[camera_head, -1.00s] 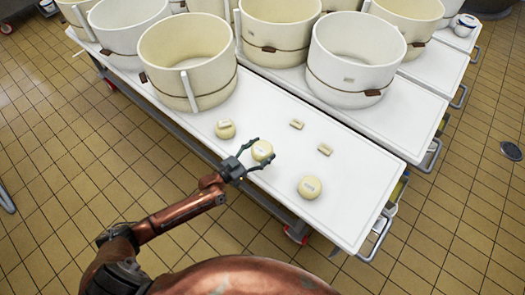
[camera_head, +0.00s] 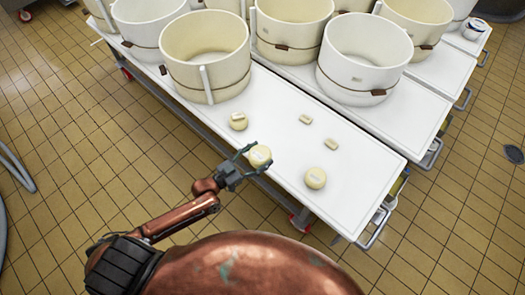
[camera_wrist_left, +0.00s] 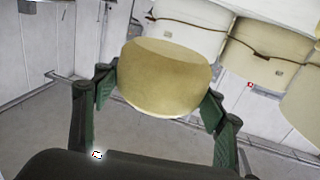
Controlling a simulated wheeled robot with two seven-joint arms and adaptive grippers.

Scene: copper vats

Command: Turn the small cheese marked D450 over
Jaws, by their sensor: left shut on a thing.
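My left gripper (camera_head: 252,163) is shut on a small round pale-yellow cheese (camera_head: 260,155) near the table's front edge. In the left wrist view the cheese (camera_wrist_left: 165,78) sits between the two green fingers, its side toward the camera and its flat face at the top. In the head view a pale mark shows on its upper face, too small to read. My right gripper is not in view.
The white table (camera_head: 345,205) has bare room at its right end. Large round vats, including a cream one (camera_head: 205,55) and a white one (camera_head: 363,58), stand behind.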

